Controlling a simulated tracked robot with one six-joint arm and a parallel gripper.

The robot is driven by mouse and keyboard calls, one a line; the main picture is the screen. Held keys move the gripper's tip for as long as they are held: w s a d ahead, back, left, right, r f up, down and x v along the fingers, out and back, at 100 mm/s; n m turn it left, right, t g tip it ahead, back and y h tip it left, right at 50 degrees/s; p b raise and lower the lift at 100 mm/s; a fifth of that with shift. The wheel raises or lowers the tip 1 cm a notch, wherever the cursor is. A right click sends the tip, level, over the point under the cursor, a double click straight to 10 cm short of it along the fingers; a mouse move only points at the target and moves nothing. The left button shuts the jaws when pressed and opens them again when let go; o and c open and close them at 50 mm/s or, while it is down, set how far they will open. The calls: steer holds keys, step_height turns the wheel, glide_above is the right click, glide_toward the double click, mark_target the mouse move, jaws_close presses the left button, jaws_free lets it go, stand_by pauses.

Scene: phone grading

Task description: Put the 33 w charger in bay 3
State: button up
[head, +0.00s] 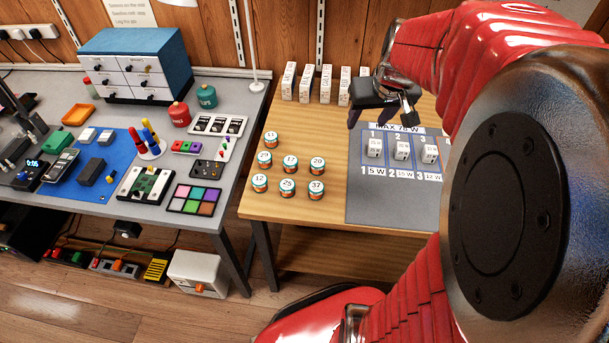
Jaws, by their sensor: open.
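My gripper (382,112) is open and empty, above the back edge of a grey mat (362,205) on the wooden table. The mat has a "MAX" watt label and numbered bays 1, 2 and 3. A small white block stands at bay 1 (374,148), another at bay 2 (402,150) and one at bay 3 (430,154). Watt labels lie in front of them; bay 1 reads 5 W. I cannot make out a 33 W marking on anything. My arm hides the mat's right part.
Tall white boxes (307,84) stand in a row at the table's back, partly behind my gripper. Several numbered round tins (290,163) stand on the left half of the wooden table (310,205). A cluttered grey bench (207,205) stands to the left.

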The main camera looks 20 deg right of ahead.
steer(key=s+a+r+n, duration=0.1)
steer(key=s+a, duration=0.5)
steer(key=a, duration=0.4)
steer(key=s+a+r+n+t+y, duration=0.1)
steer(key=s+a+r+n, duration=0.1)
steer(key=s+a, duration=0.5)
steer(key=a, duration=0.4)
steer(key=shift+s+r, duration=0.15)
steer(key=shift+s, duration=0.05)
